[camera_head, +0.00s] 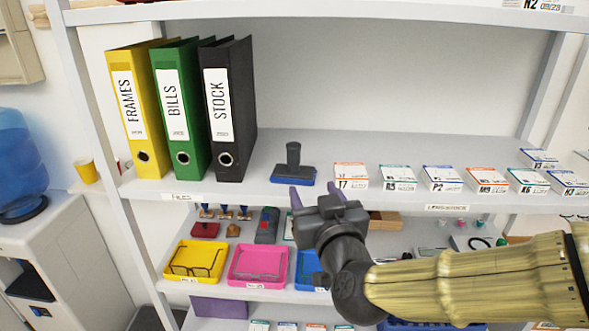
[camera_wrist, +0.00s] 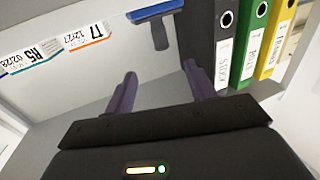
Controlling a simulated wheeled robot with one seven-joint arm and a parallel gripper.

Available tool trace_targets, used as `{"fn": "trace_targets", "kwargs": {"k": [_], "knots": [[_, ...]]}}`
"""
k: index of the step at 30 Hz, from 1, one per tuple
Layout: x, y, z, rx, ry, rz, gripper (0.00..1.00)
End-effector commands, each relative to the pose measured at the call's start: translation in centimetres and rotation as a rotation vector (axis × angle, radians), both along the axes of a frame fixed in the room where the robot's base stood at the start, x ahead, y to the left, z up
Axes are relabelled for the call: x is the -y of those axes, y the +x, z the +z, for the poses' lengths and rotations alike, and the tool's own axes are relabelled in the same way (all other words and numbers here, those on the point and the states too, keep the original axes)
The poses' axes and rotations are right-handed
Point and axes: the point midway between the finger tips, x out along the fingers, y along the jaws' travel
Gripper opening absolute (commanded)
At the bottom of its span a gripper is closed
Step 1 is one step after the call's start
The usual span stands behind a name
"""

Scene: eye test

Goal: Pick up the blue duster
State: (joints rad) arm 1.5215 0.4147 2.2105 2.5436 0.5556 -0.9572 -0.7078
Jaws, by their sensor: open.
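The blue duster (camera_head: 293,177) has a flat blue base and an upright dark handle. It stands on the upper shelf, right of the black STOCK binder. My gripper (camera_head: 315,191) is in front of the shelf edge, just below and slightly right of the duster in the head view. Its two purple fingers are apart with nothing between them, as the wrist view (camera_wrist: 159,72) shows. The duster lies beyond the fingertips, apart from them.
Yellow (camera_head: 138,112), green (camera_head: 181,110) and black (camera_head: 230,110) binders stand left of the duster. A small T7 box (camera_head: 351,177) and several similar boxes line the shelf to its right. The shelf below holds yellow (camera_head: 194,260) and pink (camera_head: 258,266) trays. The shelf behind the duster is clear.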

Motion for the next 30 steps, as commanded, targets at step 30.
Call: {"fn": "trace_targets", "kwargs": {"k": [30], "knots": [[-1.0, 3.5, 0.4, 0.002, 0.005, 0.004, 0.55]]}}
